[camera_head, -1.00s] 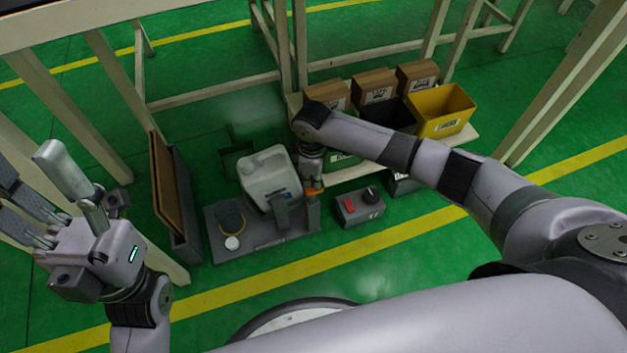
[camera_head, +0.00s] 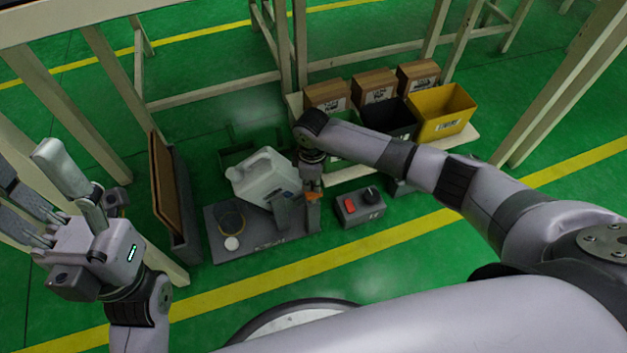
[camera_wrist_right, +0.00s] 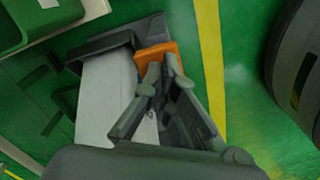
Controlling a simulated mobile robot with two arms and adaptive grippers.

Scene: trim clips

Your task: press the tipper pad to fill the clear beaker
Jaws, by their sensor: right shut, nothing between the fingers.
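The white jug (camera_head: 266,178) sits in the grey tipper stand (camera_head: 292,212), tilted to the left with its neck toward the beaker. The clear beaker (camera_head: 231,218) stands on the grey base plate (camera_head: 262,240), left of the jug; its level cannot be made out. The orange tipper pad (camera_head: 313,196) is at the stand's right side. My right gripper (camera_wrist_right: 162,68) is shut and empty, its fingertips at the orange pad (camera_wrist_right: 150,54), apparently touching it; in the head view the gripper (camera_head: 312,178) is partly hidden by its arm. My left gripper (camera_head: 30,178) is open and empty, far left.
A grey control box (camera_head: 360,207) with a red switch and black knob stands right of the stand. Cartons (camera_head: 375,88), a yellow bin (camera_head: 441,112) and a dark bin (camera_head: 392,120) sit behind. An upright grey holder with brown boards (camera_head: 168,190) is at left. Pale frame legs surround the area.

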